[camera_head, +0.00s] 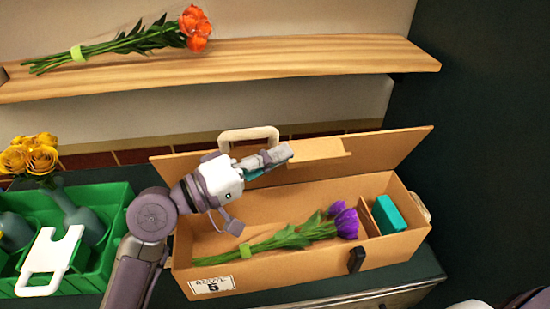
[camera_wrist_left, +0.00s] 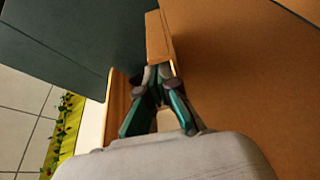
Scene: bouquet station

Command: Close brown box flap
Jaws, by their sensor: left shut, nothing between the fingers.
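The brown box (camera_head: 290,263) stands on the dark counter with its long flap (camera_head: 385,152) raised and leaning back at the rear. A cream handle (camera_head: 248,134) shows at the flap's left. Inside the box lie purple flowers (camera_head: 345,221) with green stems and a teal block (camera_head: 389,214) in the right compartment. My left gripper (camera_head: 280,156) is shut and empty, in front of the raised flap near its middle tab (camera_head: 318,151). In the left wrist view the fingers (camera_wrist_left: 158,75) are together beside brown box panels (camera_wrist_left: 240,70); contact cannot be told. My right gripper is not seen.
A green crate (camera_head: 110,215) with vases, yellow flowers (camera_head: 30,157) and a white handle panel (camera_head: 50,255) stands left of the box. A wooden shelf (camera_head: 300,60) with orange flowers (camera_head: 195,27) runs above. A dark wall (camera_head: 480,130) is at right.

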